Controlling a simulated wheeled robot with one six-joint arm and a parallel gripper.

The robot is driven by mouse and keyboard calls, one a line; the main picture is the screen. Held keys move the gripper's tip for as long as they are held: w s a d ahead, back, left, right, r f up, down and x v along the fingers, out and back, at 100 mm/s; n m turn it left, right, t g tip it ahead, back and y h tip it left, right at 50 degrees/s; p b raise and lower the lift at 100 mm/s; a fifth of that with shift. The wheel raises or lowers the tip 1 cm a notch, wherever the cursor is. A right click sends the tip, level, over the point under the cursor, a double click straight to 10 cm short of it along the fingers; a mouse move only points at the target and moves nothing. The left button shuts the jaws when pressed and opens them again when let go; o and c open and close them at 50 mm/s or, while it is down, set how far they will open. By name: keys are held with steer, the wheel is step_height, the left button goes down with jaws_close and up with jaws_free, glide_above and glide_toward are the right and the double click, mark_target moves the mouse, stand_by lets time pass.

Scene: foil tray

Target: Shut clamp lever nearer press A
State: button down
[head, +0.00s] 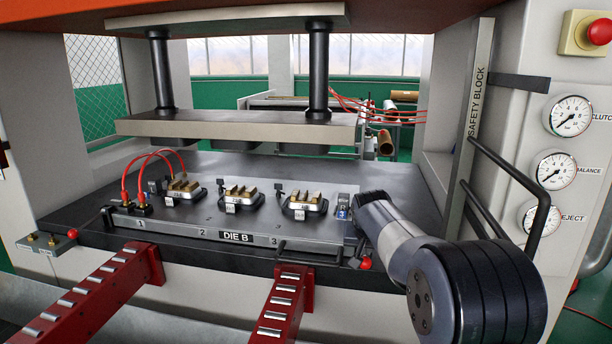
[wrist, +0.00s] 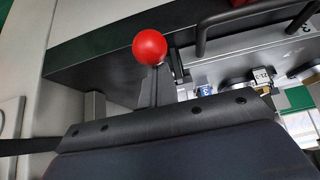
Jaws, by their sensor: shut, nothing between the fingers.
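A clamp lever with a red ball knob (head: 365,263) is at the front right corner of the die plate. The ball hangs out past the plate's front edge. The same red knob shows large in the wrist view (wrist: 149,46), on a dark arm partly hidden by my gripper. A second red knob (head: 72,234) is at the plate's front left. No label in view reads press A. My gripper (head: 370,198) is shut and empty, above the plate's right end, with its fingertips hard to make out. Its dark body (wrist: 165,125) fills the lower wrist view. Contact with the lever cannot be told.
The die plate (head: 225,228) reads DIE B and carries several brass-topped inserts and red cables. A bar handle (head: 305,246) runs along its front right. Two red roller arms (head: 285,305) project forward. The upper platen (head: 240,128) hangs above. The safety block post (head: 472,120) stands at right.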

steer(key=shift+f+b, duration=0.85)
steer(key=shift+f, duration=0.6)
step_height(320, 180, up, 21)
steer(key=p, duration=1.7)
steer(key=shift+f, duration=0.2)
step_height(320, 180, down, 12)
steer(key=b, duration=0.9)
steer(key=shift+r+b, duration=0.1)
steer(key=shift+b, duration=0.3)
steer(key=shift+r, duration=0.1)
